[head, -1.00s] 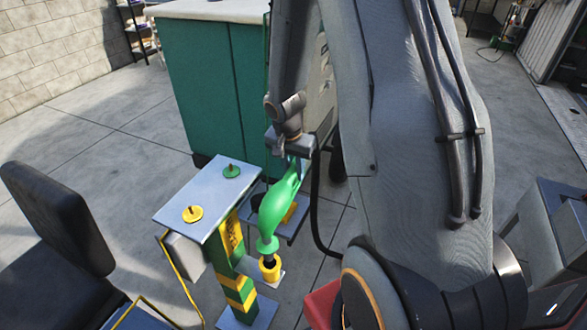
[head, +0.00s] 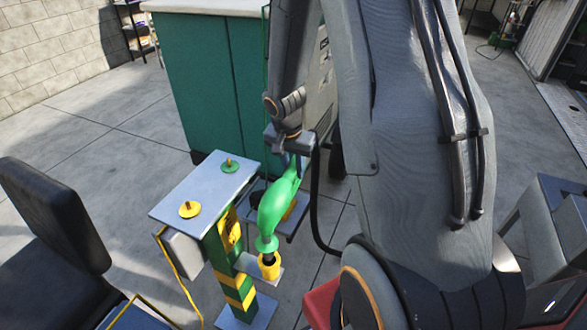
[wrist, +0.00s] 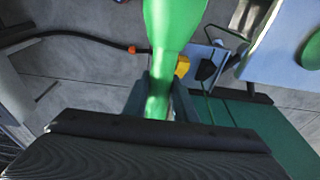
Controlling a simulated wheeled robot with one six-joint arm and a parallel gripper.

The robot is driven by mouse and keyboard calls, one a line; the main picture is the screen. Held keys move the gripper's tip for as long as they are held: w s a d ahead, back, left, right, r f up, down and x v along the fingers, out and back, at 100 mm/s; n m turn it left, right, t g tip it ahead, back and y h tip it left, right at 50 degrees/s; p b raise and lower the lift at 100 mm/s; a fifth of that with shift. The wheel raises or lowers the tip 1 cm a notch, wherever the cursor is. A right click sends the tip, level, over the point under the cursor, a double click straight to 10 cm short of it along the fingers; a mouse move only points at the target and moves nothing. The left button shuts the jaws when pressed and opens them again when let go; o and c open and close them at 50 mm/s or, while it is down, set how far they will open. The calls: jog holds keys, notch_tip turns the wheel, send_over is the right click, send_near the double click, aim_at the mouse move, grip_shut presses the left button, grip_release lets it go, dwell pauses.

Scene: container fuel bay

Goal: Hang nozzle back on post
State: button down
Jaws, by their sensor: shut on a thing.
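The green nozzle (head: 272,212) hangs spout-down from my gripper (head: 289,158). My gripper is shut on its upper end; in the wrist view the fingers (wrist: 157,98) clasp the green nozzle (wrist: 172,25) from both sides. The post (head: 237,272) is green with yellow bands and has a grey top plate (head: 200,190). A yellow cup (head: 270,270) sits on a small bracket at the post's right side. The nozzle's dark spout (head: 268,258) is at the cup's mouth; I cannot tell how deep it goes. The wrist view hides the spout tip.
A yellow knob (head: 190,209) and a green knob (head: 229,166) stand on the top plate. A black hose (head: 316,220) loops down beside the nozzle. A green cabinet (head: 210,85) stands behind, and a black chair (head: 52,215) is at the left.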

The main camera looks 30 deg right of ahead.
aim_at(293, 191)
jog(key=shift+f, duration=0.2)
dwell(0.3)
jog(key=shift+f+b, duration=1.35)
jog(key=shift+b, duration=0.35)
jog(key=shift+f, duration=0.15)
jog(key=shift+f+b, duration=2.2)
jog(key=shift+b, duration=0.5)
jog(key=c, duration=1.4)
grip_release()
jog(key=shift+s+a+r, duration=0.15)
jog(key=shift+a+r, duration=0.05)
jog(key=shift+r, duration=1.1)
jog(key=shift+s+a+r, duration=0.2)
jog(key=shift+a+r, duration=0.05)
jog(key=shift+r, duration=1)
jog(key=shift+s+a+r, duration=0.15)
jog(key=shift+a+r, duration=0.05)
jog(key=shift+r, duration=1.1)
